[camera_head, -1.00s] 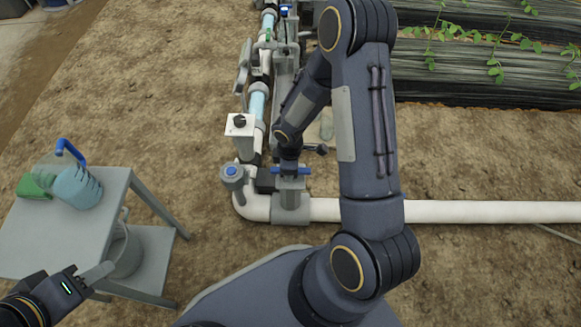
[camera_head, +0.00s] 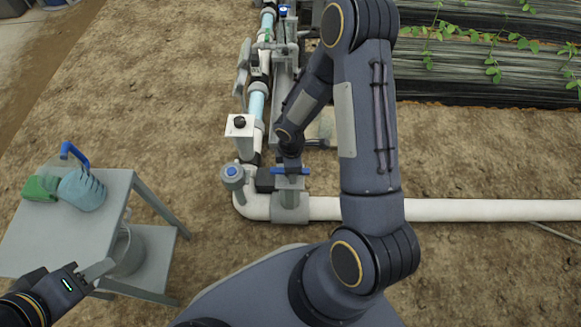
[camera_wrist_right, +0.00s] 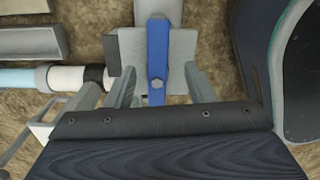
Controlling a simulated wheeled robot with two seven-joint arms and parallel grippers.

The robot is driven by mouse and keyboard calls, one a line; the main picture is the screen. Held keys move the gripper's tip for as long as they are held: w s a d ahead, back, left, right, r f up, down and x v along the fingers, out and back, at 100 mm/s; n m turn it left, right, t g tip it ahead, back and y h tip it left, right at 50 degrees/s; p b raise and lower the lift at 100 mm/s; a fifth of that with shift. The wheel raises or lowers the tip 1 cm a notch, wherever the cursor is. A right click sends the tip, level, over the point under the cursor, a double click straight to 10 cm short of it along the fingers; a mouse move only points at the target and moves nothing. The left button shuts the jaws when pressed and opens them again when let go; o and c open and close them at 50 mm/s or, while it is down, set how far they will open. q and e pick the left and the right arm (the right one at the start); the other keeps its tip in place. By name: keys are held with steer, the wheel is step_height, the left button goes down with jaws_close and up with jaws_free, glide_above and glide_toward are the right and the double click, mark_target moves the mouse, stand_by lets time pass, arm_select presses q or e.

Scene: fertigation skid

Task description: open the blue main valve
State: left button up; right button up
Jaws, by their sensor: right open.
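The blue main valve handle (camera_head: 291,170) is a flat bar on a grey valve body on the white pipe, below the end of my right arm. In the right wrist view the handle (camera_wrist_right: 157,48) runs lengthwise, with a bolt near its lower end. My right gripper (camera_wrist_right: 157,87) is open, one grey finger at each side of that lower end. Gaps show between fingers and handle; whether they are at its depth I cannot tell. My left gripper (camera_head: 97,270) is at the lower left, away from the valve, and its jaw opening is not clear.
A grey side table (camera_head: 65,235) at left bears a blue-handled jug (camera_head: 82,189) and a green item (camera_head: 39,188); a bucket (camera_head: 127,250) stands on its lower shelf. A blue-topped grey fitting (camera_head: 232,174) stands just left of the valve. White pipe (camera_head: 470,210) runs right.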

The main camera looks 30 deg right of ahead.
steer(key=r+p, duration=0.2)
steer(key=r, duration=0.2)
steer(key=r+p, duration=0.3)
steer(key=r, duration=0.1)
steer(key=shift+w+a+r+p, duration=0.15)
steer(key=shift+w+p, duration=0.05)
steer(key=shift+p, duration=0.1)
